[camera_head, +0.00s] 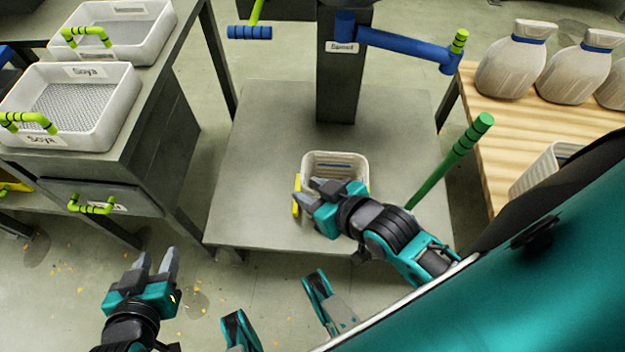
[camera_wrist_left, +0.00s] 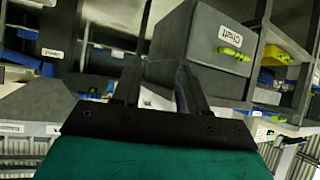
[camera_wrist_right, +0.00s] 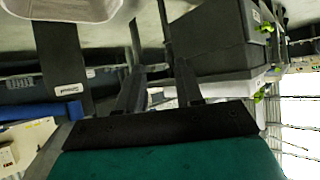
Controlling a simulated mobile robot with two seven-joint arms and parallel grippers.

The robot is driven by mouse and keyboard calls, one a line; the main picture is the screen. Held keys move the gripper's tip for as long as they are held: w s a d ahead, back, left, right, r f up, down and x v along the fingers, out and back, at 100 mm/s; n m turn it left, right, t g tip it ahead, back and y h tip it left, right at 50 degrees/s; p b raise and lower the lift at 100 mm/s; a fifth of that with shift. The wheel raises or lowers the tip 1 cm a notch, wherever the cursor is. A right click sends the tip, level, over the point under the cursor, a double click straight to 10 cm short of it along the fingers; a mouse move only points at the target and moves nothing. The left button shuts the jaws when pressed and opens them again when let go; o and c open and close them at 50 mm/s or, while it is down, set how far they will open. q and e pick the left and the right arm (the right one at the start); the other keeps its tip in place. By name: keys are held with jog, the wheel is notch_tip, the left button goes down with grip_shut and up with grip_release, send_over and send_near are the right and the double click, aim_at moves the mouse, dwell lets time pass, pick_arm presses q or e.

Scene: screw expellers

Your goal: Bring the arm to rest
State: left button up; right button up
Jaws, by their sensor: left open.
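My left gripper (camera_head: 160,258) is at the lower left of the head view, over the floor. Its two fingers are apart, with nothing between them, and they also show apart in the left wrist view (camera_wrist_left: 165,55). My right gripper (camera_head: 305,190) is over the front of the grey platform, beside a small white bin (camera_head: 335,160) with a yellow handle (camera_head: 296,195). In the right wrist view its fingers (camera_wrist_right: 150,50) are apart and hold nothing. The arm hides part of the bin, and I cannot tell whether the gripper touches it.
The grey platform (camera_head: 260,150) carries a dark post (camera_head: 340,90) with a blue crank arm (camera_head: 400,48). A green rod (camera_head: 450,160) rises at its right. Soya trays (camera_head: 125,90) stand on the left bench. Sacks (camera_head: 515,60) stand on a wooden table (camera_head: 480,130) at right.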

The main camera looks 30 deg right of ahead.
pick_arm(q)
jog(key=shift+r, duration=0.1)
jog(key=s+a+r+p, duration=0.1)
jog(key=a+r+p, duration=0.2)
jog(key=r+p, duration=0.5)
jog(key=p, duration=0.4)
jog(key=shift+s+y+p, duration=0.2)
jog(key=shift+y+p, duration=0.1)
jog(key=shift+y, duration=0.1)
pick_arm(e)
notch_tip(320, 180, up, 8)
jog(key=s+d+h, duration=0.1)
jog(key=d, duration=0.1)
jog(key=shift+s+d+r, duration=0.15)
jog(key=shift+s+d, duration=0.1)
jog(key=shift+d, duration=0.15)
pick_arm(q)
jog(key=shift+d, duration=0.1)
pick_arm(e)
jog(key=shift+d, duration=0.2)
